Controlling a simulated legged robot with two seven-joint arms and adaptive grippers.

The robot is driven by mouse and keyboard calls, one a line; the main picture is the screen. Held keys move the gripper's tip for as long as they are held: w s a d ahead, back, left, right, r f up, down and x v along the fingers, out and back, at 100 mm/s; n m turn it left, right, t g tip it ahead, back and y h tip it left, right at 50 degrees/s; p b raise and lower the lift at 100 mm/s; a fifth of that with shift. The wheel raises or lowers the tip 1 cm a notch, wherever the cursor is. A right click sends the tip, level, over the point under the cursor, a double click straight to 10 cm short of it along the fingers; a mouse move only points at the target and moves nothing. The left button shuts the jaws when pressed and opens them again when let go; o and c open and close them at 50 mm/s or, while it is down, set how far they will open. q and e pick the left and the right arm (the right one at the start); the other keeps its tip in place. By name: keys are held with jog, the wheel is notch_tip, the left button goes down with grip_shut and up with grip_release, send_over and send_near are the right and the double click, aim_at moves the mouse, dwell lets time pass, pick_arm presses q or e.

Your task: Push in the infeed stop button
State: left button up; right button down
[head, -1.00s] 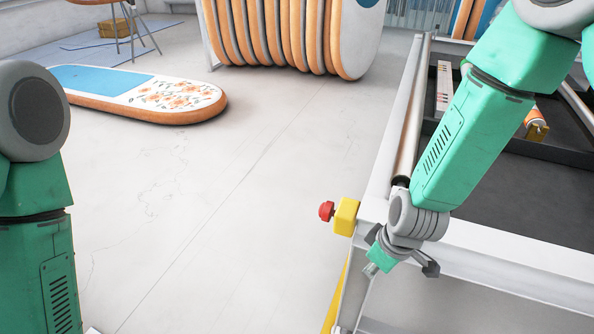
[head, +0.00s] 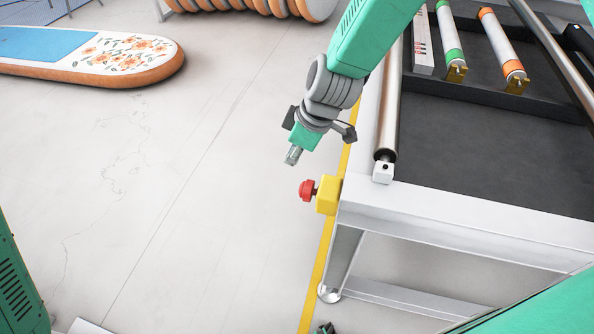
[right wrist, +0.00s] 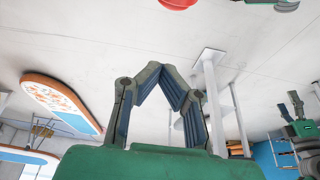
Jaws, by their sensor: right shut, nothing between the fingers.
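The red stop button (head: 306,190) sticks out to the left from a yellow box (head: 328,194) on the near left corner of the white conveyor frame. My right gripper (head: 291,157) is shut and empty. In the head view its tip shows above and slightly left of the button, with a gap between them. In the right wrist view its fingers (right wrist: 160,68) meet in a point, and a red rounded piece, apparently the button (right wrist: 178,3), is cut by the top edge. A small green and dark part at the bottom edge of the head view may be my left gripper (head: 325,328).
The frame's rail (head: 450,220) and roller (head: 388,120) lie right of the button. Rolls with green and orange bands (head: 500,45) lie in the dark bed. A floral board (head: 120,55) lies on the floor at the left. The floor left of the button is clear.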

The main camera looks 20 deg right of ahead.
aim_at(302, 189)
pick_arm(q)
jog(key=shift+a+f+b, duration=0.5)
jog(key=shift+f+b, duration=0.05)
jog(key=shift+f, duration=0.15)
pick_arm(e)
notch_tip(302, 189, down, 9)
jog(key=shift+s, duration=0.25)
